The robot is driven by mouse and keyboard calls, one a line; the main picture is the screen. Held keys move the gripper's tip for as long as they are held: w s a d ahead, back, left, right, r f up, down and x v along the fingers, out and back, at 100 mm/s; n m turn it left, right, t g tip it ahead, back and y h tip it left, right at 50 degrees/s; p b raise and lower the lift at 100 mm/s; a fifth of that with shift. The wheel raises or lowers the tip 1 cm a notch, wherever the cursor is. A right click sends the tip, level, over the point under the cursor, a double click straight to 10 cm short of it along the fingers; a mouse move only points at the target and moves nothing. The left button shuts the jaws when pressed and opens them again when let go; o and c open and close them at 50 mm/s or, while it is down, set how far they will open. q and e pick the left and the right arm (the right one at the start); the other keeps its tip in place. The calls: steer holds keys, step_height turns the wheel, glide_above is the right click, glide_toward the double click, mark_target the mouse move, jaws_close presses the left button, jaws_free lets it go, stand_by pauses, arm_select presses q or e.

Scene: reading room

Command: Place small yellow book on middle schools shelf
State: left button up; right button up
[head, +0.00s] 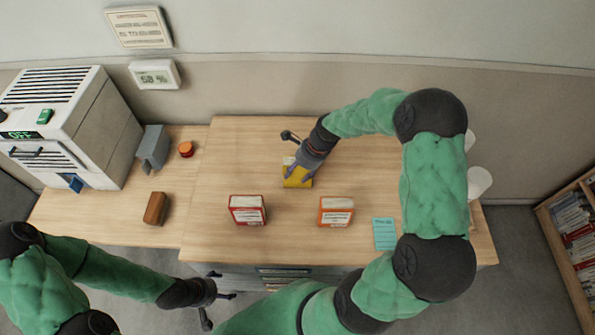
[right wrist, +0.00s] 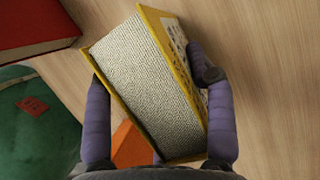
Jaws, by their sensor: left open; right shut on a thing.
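The small yellow book (head: 298,181) is on or just above the wooden table, at its middle. My right gripper (head: 299,169) is shut on it. In the right wrist view the yellow book (right wrist: 150,85) is tilted between the purple fingers (right wrist: 160,100), page edges towards the camera. I cannot tell whether it touches the table. My left gripper (head: 217,297) is open and empty, in front of the table's front edge. A bookcase (head: 562,225) filled with books stands at the right edge of the head view. I cannot read its shelf labels.
A red book (head: 247,210) and an orange book (head: 336,211) stand in front of the yellow one. A teal card (head: 384,233) lies right of them. A brown block (head: 156,208), an orange-topped jar (head: 186,149) and a white machine (head: 75,125) are at left.

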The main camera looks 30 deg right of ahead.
steer(key=shift+f, duration=0.15)
steer(key=o, duration=1.4)
